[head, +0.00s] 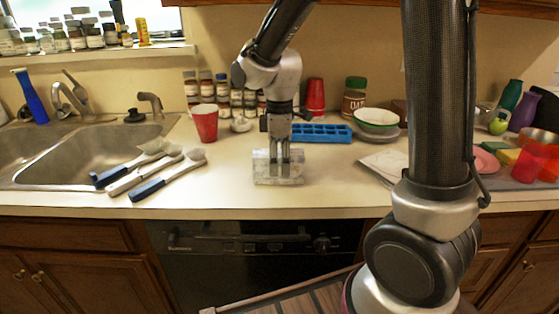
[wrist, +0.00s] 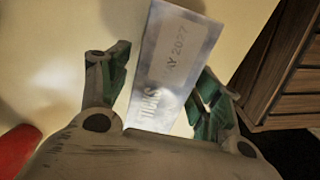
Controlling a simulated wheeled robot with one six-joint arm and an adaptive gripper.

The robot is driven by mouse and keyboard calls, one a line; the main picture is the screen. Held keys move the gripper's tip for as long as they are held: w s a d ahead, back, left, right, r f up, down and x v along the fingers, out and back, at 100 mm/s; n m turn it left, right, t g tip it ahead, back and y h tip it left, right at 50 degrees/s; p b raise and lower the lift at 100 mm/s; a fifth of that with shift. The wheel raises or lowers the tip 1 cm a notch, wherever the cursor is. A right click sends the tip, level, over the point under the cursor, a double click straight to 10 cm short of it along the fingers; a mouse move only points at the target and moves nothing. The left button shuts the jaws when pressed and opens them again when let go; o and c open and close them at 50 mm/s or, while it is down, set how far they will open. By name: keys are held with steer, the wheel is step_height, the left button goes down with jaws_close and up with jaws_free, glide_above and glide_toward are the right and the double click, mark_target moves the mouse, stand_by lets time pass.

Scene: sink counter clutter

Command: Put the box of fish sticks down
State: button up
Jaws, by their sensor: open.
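The box of fish sticks (head: 278,174) is a pale silvery-white box lying on the counter near its front edge. The wrist view shows one of its faces (wrist: 172,62) with printing that includes a date. My gripper (head: 285,155) is directly over the box, with its fingers pointing down at it. In the wrist view my gripper (wrist: 160,90) is open, with one green-padded finger on each side of the box. A gap shows on the left finger's side. Whether the right finger touches the box I cannot tell.
A red cup (head: 205,123) and a blue ice tray (head: 319,133) stand behind the box. Several brushes (head: 165,170) lie to the left by the sink (head: 90,152). A white sheet (head: 385,163) lies to the right. The counter around the box is clear.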

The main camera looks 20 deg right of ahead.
step_height(320, 180, up, 12)
steer(key=s+d+r+m+t, duration=0.2)
steer(key=s+d+m+t, duration=0.2)
steer(key=s+d+m, duration=1)
steer(key=s+d, duration=0.1)
steer(key=s, duration=0.4)
steer(key=shift+c, duration=0.5)
